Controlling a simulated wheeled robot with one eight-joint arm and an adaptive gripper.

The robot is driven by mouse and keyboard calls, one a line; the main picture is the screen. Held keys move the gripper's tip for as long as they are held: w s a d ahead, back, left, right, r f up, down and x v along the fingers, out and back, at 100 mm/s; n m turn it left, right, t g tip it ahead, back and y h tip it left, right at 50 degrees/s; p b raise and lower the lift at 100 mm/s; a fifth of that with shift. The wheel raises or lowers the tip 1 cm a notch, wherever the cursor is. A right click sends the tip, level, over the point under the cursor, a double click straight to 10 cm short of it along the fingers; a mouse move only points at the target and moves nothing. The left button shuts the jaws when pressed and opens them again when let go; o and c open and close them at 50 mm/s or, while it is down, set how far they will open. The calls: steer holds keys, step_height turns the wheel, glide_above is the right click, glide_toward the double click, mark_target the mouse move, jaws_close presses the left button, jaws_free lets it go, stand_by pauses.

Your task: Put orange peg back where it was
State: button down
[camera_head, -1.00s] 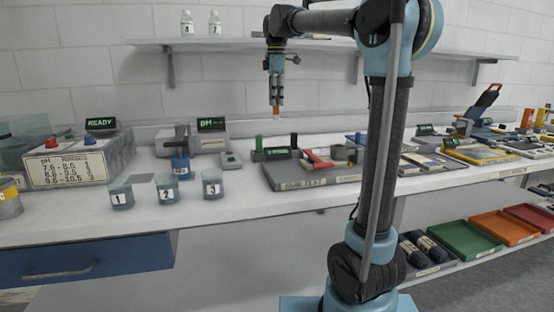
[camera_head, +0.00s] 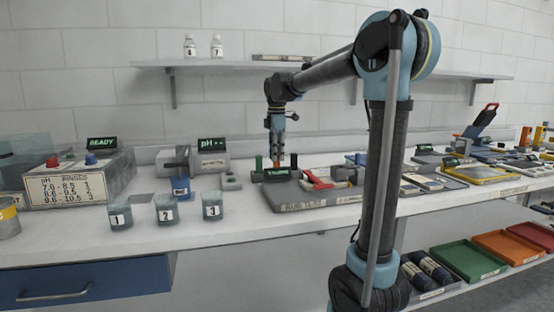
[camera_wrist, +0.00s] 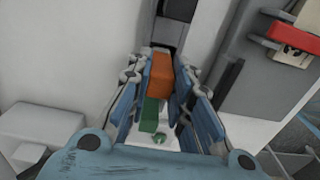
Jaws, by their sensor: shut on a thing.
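The orange peg (camera_head: 277,163) is held upright between the fingertips of my gripper (camera_head: 277,150). The peg's lower end is hidden.
The stand is on a grey labelled tray (camera_head: 330,199) that also holds a red-handled item (camera_head: 318,180). Numbered beakers (camera_head: 166,210) and a pH meter (camera_head: 212,160) are to the left. A wall shelf (camera_head: 230,67) runs above; the bench front is mostly clear.

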steer(key=shift+f, duration=0.65)
steer(key=c, duration=1.4)
jaws_free()
steer(key=shift+f, duration=0.1)
steer(key=shift+c, duration=0.2)
step_height(320, 180, up, 12)
steer(key=shift+r, duration=0.1)
steer(key=shift+s, duration=0.1)
